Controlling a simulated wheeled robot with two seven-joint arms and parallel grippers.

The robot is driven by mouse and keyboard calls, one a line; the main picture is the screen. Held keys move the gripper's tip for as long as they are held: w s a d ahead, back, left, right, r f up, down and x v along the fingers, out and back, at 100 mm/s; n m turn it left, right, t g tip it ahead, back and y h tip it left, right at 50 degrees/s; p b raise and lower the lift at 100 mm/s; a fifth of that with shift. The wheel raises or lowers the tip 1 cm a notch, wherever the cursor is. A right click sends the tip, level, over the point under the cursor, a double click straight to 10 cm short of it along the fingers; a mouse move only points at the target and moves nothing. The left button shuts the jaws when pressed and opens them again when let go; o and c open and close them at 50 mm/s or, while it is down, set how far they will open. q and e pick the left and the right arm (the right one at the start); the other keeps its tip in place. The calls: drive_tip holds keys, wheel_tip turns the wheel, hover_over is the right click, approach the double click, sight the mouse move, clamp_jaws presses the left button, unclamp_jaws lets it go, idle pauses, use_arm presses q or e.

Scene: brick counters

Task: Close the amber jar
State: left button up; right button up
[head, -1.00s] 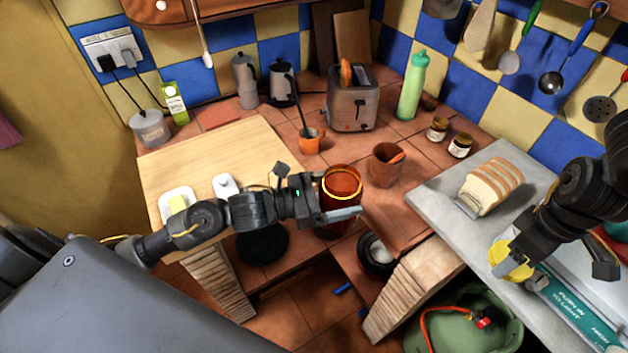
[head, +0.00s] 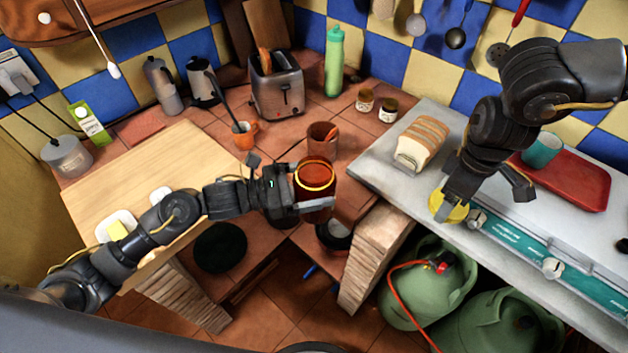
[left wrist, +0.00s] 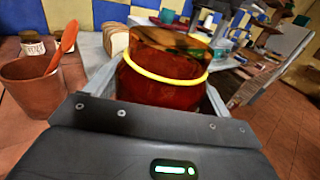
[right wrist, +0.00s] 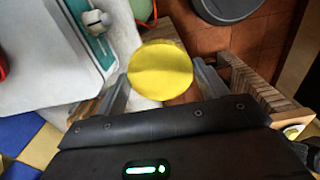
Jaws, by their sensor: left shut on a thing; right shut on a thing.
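The amber jar (head: 316,196) is reddish-brown glass with a yellow ring round its neck and an open top. My left gripper (head: 310,205) is shut on it and holds it upright past the counter's front edge. The jar also fills the middle of the left wrist view (left wrist: 160,82). A round yellow lid (head: 447,208) is held flat by my right gripper (head: 455,212), over the front edge of the grey counter, to the right of the jar and apart from it. The lid's yellow top shows in the right wrist view (right wrist: 160,69), between the fingers.
A terracotta pot (head: 322,140) stands behind the jar. Bread (head: 421,142) and a red tray (head: 566,180) sit on the grey counter (head: 385,172). Green gas bottles (head: 430,285) stand below it. A wooden board (head: 150,180) lies at left. The gap between jar and lid is clear.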

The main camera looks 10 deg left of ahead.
drive_tip(key=w+a+r, duration=0.4)
drive_tip(key=w+a, duration=0.1)
drive_tip(key=a, duration=0.3)
wheel_tip(320, 180, up, 8)
hover_over(315, 176)
drive_tip(key=shift+f, duration=0.2)
drive_tip(key=shift+f, duration=0.15)
drive_tip(key=shift+f, duration=1.9)
drive_tip(key=shift+f, duration=0.85)
drive_tip(key=shift+f, duration=0.5)
